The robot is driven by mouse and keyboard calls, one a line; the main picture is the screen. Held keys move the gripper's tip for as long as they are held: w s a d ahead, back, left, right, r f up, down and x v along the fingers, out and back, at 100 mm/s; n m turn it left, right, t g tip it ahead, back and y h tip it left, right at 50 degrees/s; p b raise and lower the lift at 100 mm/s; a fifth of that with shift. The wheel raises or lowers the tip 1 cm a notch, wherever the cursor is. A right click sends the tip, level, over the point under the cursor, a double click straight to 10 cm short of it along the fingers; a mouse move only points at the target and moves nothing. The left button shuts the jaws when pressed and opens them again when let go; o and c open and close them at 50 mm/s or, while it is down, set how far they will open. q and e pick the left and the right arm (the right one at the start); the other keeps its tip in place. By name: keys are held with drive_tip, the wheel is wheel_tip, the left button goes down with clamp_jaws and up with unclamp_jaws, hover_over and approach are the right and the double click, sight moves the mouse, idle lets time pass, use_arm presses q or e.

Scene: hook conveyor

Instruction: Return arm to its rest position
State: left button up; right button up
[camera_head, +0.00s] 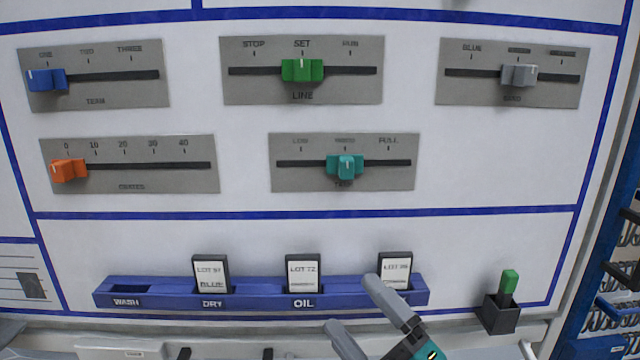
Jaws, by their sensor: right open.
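My right gripper (362,318) shows at the bottom, right of centre, with its two grey fingers spread and nothing between them. Its upper finger lies in front of the right part of the blue card rack (165,292) and partly covers the rightmost card (395,268). I cannot tell whether it touches the rack. My left gripper is not in view.
The white panel holds sliders with blue (46,79), green (302,70), grey (519,75), orange (68,170) and teal (345,166) knobs. Cards stand in the DRY (211,275) and OIL (303,274) slots; WASH is empty. A green-handled item stands in a dark holder (501,315).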

drive_tip(key=s+d+f+m+g+h, duration=0.1)
drive_tip(key=d+f+m+h, duration=0.2)
drive_tip(key=f+m, duration=0.25)
drive_tip(key=s+d+f+m+h, duration=0.2)
drive_tip(key=d+f+m+h, duration=0.15)
drive_tip(key=f, duration=0.25)
drive_tip(key=s+d+f+m+g+h, duration=0.1)
drive_tip(key=d+f+m+h, duration=0.15)
drive_tip(key=f+m, duration=0.3)
drive_tip(key=s+d+f+m+g+h, duration=0.1)
drive_tip(key=s+f+m+g, duration=0.1)
drive_tip(key=s+f, duration=0.3)
drive_tip(key=s+d+f+m+g+h+p, duration=0.1)
drive_tip(key=s+d+f+m+g+h, duration=0.1)
drive_tip(key=s+f+m, duration=0.2)
wheel_tip(320, 180, down, 2)
drive_tip(key=shift+s+d+f+g+h, duration=0.25)
drive_tip(key=shift+s+g+h, duration=0.05)
drive_tip(key=shift+s, duration=0.05)
